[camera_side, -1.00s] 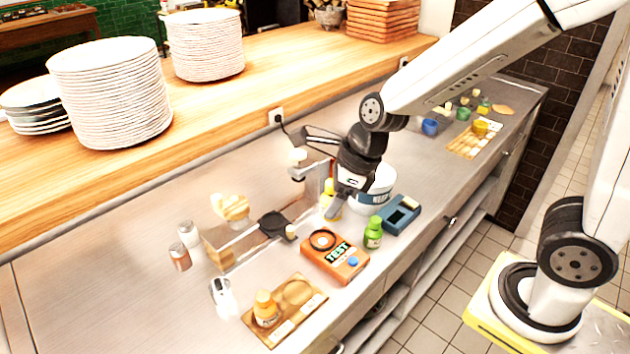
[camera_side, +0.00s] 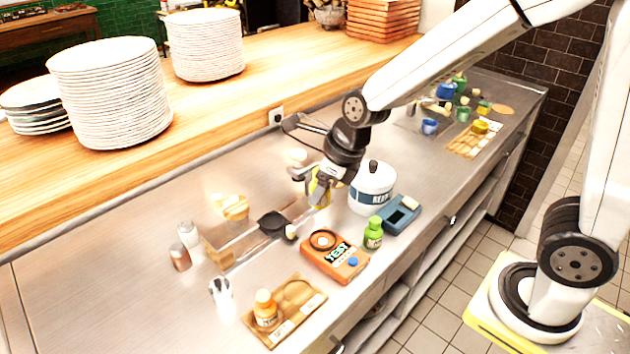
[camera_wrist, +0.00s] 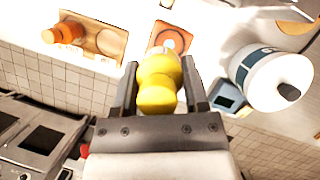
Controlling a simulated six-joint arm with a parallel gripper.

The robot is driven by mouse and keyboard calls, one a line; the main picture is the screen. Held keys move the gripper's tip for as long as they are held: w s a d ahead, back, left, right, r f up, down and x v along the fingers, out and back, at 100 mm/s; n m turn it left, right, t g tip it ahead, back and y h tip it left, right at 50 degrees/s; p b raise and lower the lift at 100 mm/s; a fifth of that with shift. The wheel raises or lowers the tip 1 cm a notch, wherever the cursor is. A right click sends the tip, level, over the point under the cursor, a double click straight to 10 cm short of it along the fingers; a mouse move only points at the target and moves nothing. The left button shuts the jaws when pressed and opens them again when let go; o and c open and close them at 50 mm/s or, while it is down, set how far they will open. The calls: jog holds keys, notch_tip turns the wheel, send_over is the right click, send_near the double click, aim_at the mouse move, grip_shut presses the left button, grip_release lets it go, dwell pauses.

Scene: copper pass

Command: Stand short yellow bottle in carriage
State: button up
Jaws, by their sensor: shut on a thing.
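My gripper (camera_side: 322,187) is shut on a yellow bottle (camera_wrist: 158,84), held between the two fingers in the wrist view. In the side view the bottle (camera_side: 317,192) is partly hidden by the fingers, above the counter, left of the white pot. I cannot tell for sure which thing is the carriage.
The white pot (camera_side: 372,190) stands close to the right. An orange TEST box (camera_side: 335,262), a green bottle (camera_side: 373,234) and a blue device (camera_side: 402,213) are in front. A wooden board (camera_side: 296,322) bears an orange bottle (camera_side: 265,308). Shakers (camera_side: 188,234) stand at left.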

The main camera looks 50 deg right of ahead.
jog(key=w+f, duration=0.2)
jog(key=w, duration=0.1)
jog(key=w+a+f, duration=0.1)
jog(key=w+f, duration=0.2)
jog(key=w, duration=0.1)
jog(key=w+f, duration=0.2)
jog(key=w, duration=0.2)
jog(key=shift+w+a+f, duration=0.15)
jog(key=shift+a+f, duration=0.2)
jog(key=shift+f, duration=0.05)
jog(key=shift+w+a+f, duration=0.1)
jog(key=shift+w+f, duration=0.4)
jog(key=shift+f, duration=0.05)
jog(key=shift+f, duration=0.1)
jog(key=shift+w+f, duration=0.2)
jog(key=shift+f, duration=1.5)
jog(key=shift+f, duration=0.15)
jog(key=o, duration=1)
jog(key=shift+c, duration=0.2)
